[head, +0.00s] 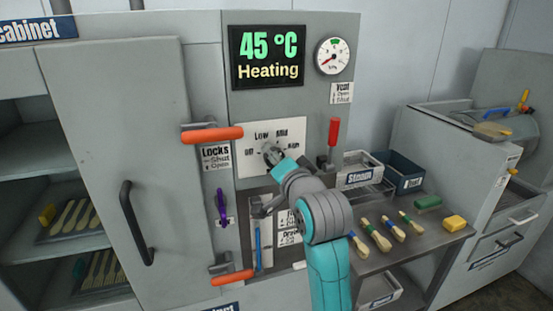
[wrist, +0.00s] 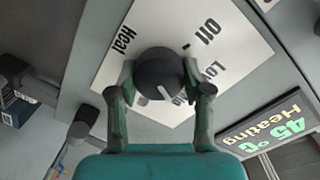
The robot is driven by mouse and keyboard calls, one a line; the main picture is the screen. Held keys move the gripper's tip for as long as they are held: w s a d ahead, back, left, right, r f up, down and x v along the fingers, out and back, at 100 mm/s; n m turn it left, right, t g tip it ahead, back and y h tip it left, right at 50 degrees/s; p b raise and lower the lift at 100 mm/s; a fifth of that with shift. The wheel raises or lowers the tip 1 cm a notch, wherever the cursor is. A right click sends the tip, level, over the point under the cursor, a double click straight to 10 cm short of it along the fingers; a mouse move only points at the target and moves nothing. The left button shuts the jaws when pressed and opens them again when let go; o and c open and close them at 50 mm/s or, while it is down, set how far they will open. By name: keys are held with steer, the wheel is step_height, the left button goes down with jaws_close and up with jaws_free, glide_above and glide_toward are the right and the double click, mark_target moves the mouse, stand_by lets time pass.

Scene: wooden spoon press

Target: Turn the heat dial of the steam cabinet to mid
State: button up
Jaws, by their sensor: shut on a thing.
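The heat dial (wrist: 160,68) is a dark round knob on a white label plate (wrist: 112,72) in the wrist view. My gripper (wrist: 158,80) is shut on it, one finger on each side. The dial's white mark points to the lower right, toward a label partly hidden by the right finger. "Off" and "Low" are readable beside the dial. In the head view my gripper (head: 273,154) covers most of the dial, with "Low" and "Mid" above it. The steam cabinet (head: 125,100) has a display (head: 268,57) reading 45 °C, Heating.
Orange lock handles (head: 212,134) and a red-handled lever (head: 334,132) stick out near the dial. A round gauge (head: 332,56) is at the upper right. The cabinet's left door (head: 130,200) has a black handle.

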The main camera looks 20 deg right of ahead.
steer(key=o, duration=1.2)
steer(key=shift+c, duration=0.2)
steer(key=s, duration=1.2)
steer(key=shift+r, duration=0.3)
steer(key=shift+d+f, duration=0.1)
steer(key=shift+f, duration=0.05)
steer(key=s+f+n, duration=0.2)
steer(key=s+f, duration=0.3)
steer(key=f, duration=0.4)
steer(key=s+f+n+g, duration=0.1)
steer(key=s+f, duration=0.4)
steer(key=f, duration=0.4)
steer(key=s+f+n, duration=0.2)
steer(key=s+f, duration=0.3)
steer(key=f, duration=0.4)
steer(key=s+f+n, duration=0.2)
steer(key=s+f, duration=0.1)
steer(key=s, duration=1)
steer(key=s+f+n+g, duration=0.1)
steer(key=s+f+n, duration=0.2)
steer(key=s, duration=1)
steer(key=shift+s+a+g, duration=0.2)
steer(key=shift+s+g, duration=0.1)
steer(key=shift+s, duration=0.05)
